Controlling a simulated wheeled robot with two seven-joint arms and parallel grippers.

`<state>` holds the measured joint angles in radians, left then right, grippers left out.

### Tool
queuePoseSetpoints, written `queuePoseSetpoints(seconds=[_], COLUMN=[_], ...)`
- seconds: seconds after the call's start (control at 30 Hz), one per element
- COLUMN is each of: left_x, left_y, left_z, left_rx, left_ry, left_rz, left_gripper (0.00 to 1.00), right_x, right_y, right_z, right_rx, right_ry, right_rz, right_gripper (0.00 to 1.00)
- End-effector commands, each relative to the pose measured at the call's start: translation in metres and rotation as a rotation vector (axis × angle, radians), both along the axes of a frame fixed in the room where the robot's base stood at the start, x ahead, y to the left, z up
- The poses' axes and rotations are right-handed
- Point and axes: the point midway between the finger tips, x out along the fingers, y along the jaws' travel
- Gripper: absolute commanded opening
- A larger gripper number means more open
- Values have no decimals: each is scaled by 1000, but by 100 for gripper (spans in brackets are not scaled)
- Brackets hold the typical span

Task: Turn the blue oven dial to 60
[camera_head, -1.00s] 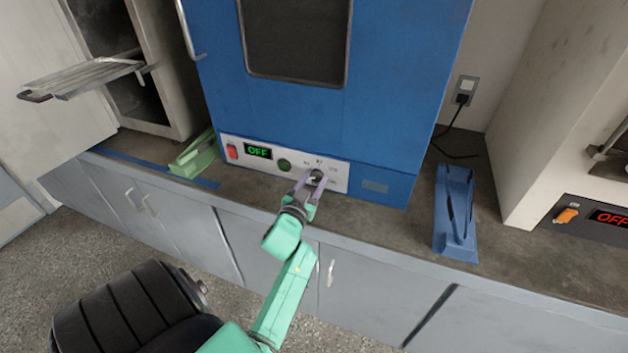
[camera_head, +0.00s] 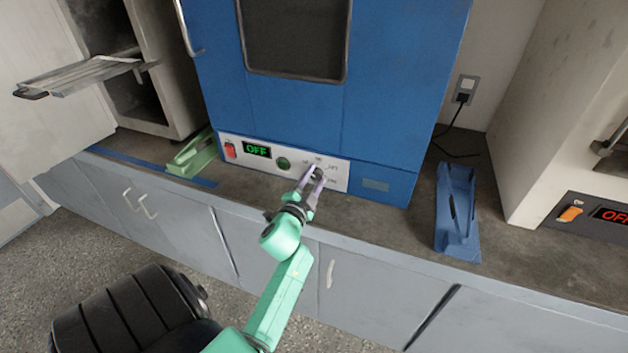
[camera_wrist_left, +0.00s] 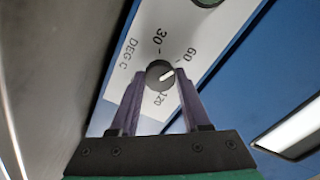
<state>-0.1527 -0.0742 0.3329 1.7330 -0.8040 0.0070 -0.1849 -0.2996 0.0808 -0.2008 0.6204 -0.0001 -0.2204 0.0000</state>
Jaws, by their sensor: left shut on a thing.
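The blue oven (camera_head: 400,115) stands on the counter with a white control panel (camera_head: 335,178) along its lower front. Its small dark dial (camera_wrist_left: 158,71) shows between the fingers in the left wrist view. The dial's white mark points right, just below the 60 label (camera_wrist_left: 185,55); 30 and 120 also show around it. My left gripper (camera_head: 316,171) is at the panel, its purple fingers (camera_wrist_left: 133,103) shut on the dial from both sides. The fingers cover part of the dial and some of the scale. My right gripper is not in view.
The panel also has a red switch (camera_head: 231,151), a green "OFF" display (camera_head: 257,150) and a green round button (camera_head: 283,163). A green stand (camera_head: 192,155) is left of the oven, a blue stand (camera_head: 457,215) right. Another appliance (camera_head: 560,120) stands at far right.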

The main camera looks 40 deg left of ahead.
Motion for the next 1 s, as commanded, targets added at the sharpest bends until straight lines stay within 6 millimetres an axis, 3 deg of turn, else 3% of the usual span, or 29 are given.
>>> queuePoseSetpoints(seconds=[0.67, 0.7, 0.77, 1.0], left_x=[0, 0, 0, 0], left_y=[2, 2, 2, 1], left_z=[4, 4, 4, 2], left_rx=[78, 78, 78, 75], left_ry=[20, 20, 20, 22], left_rz=[2, 2, 2, 2], left_gripper=[0, 51, 74, 77], right_x=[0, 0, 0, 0], right_y=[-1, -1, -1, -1], right_z=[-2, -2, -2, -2], right_rx=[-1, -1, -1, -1], right_ry=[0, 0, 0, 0], right_rz=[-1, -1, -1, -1], right_gripper=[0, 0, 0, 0])
